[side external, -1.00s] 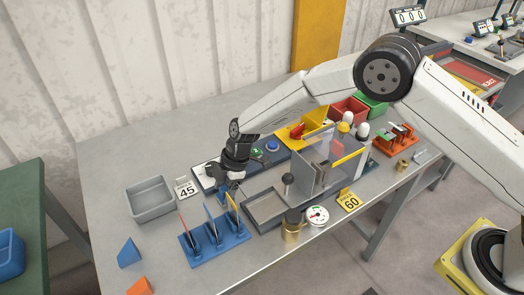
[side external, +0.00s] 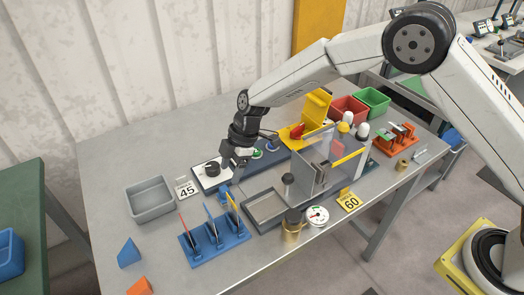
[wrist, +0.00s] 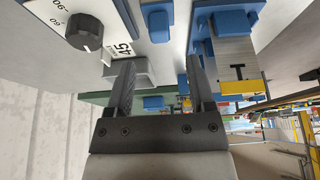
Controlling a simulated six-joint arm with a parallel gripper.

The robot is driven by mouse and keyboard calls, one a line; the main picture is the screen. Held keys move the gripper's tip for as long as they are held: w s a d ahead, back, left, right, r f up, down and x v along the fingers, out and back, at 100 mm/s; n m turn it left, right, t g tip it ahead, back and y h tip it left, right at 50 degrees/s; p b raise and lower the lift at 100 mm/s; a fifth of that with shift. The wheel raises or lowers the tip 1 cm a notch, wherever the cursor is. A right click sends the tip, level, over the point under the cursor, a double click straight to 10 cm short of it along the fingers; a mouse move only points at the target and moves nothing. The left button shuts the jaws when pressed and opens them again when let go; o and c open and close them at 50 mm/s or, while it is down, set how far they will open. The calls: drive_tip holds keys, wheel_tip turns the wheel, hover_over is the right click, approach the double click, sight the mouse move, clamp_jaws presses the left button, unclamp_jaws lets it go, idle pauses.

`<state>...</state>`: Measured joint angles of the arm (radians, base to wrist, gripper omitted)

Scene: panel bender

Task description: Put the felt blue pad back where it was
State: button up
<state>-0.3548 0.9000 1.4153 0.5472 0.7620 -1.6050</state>
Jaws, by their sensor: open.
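A small blue block (side external: 224,191), which looks like the felt blue pad, rests on the grey bench just behind the blue rack. In the wrist view a small blue piece (wrist: 158,22) shows at the top, between the dial panel and the rack; it looks like the same one. My gripper (side external: 236,160) hangs above and slightly behind it, beside the black dial. In the wrist view my gripper (wrist: 160,65) has its two fingers apart with nothing between them. I cannot tell which spot the pad came from.
The blue rack (side external: 215,243) holds several upright coloured pieces in front. A grey bin (side external: 150,199) and a 45 sign (side external: 186,188) stand left. The dial panel (side external: 211,171) is close behind; a clear guard (side external: 320,165) and grey tray (side external: 266,211) stand right.

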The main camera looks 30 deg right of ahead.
drive_tip(key=shift+v, duration=2.8)
drive_tip(key=s+d+m+h, duration=0.1)
drive_tip(key=s+d+m, duration=0.1)
drive_tip(key=d+m, duration=0.1)
drive_tip(key=s+d+r+m+t, duration=0.1)
drive_tip(key=s+d+m, duration=0.2)
drive_tip(key=d, duration=0.3)
drive_tip(key=s+d+r+m+h, duration=0.1)
drive_tip(key=s+d+m, duration=0.2)
drive_tip(key=d, duration=0.2)
drive_tip(key=shift+s+r+t+h, duration=0.2)
drive_tip(key=shift+r+t+h, duration=0.05)
drive_tip(key=shift+t+h, duration=0.05)
drive_tip(key=s+d+m+h, duration=0.1)
drive_tip(key=s+d+m, duration=0.3)
drive_tip(key=s, duration=0.3)
drive_tip(key=s+d+m+t, duration=0.1)
drive_tip(key=s+d+m, duration=0.4)
drive_tip(key=s, duration=0.2)
drive_tip(key=shift+d+h, duration=0.2)
drive_tip(key=shift+h, duration=0.2)
drive_tip(key=shift+w+f, duration=0.1)
drive_tip(key=shift+f, duration=0.05)
